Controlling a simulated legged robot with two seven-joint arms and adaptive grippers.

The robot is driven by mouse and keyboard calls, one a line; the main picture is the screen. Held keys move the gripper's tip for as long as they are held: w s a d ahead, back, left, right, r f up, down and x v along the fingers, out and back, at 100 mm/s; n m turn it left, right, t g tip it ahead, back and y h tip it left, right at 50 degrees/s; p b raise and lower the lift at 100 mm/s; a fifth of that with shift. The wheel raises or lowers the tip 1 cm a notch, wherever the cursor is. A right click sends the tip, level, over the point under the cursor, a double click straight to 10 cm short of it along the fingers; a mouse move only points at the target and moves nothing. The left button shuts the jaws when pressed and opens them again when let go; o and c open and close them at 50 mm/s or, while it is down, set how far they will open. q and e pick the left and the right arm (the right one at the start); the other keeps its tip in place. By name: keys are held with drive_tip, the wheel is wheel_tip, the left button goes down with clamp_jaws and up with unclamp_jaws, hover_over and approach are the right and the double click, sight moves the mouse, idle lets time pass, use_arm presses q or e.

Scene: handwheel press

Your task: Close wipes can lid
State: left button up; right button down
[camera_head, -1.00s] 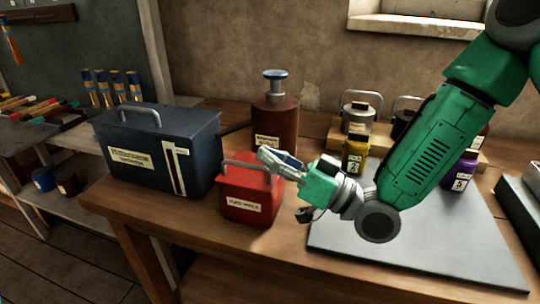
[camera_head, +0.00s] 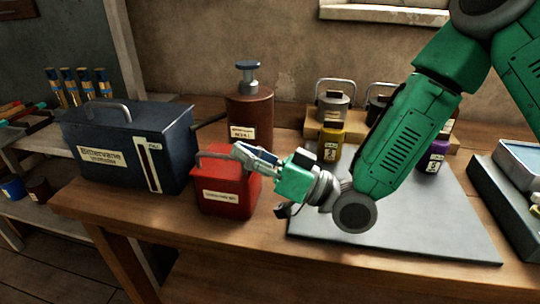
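A red can (camera_head: 226,193) with a pale, unreadable label stands on the wooden table, left of centre; I take it to be the wipes can. The fingers overlap the can's top in the picture; contact and finger opening cannot be told. My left gripper is not in view.
A dark blue box (camera_head: 120,165) stands close left of the can. A brown pump bottle (camera_head: 250,112) stands behind it. A grey mat (camera_head: 400,235) lies to the right under my arm. Yellow (camera_head: 331,143) and purple (camera_head: 432,157) bottles stand behind my arm. The table front is clear.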

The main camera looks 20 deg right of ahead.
drive_tip(key=shift+s+f, duration=0.1)
drive_tip(key=shift+f, duration=0.1)
drive_tip(key=shift+s+d+f, duration=0.15)
drive_tip(key=shift+d, duration=0.15)
drive_tip(key=s+d, duration=0.9)
drive_tip(key=d, duration=0.1)
drive_tip(key=shift+d+f, duration=0.2)
drive_tip(key=shift+d, duration=0.05)
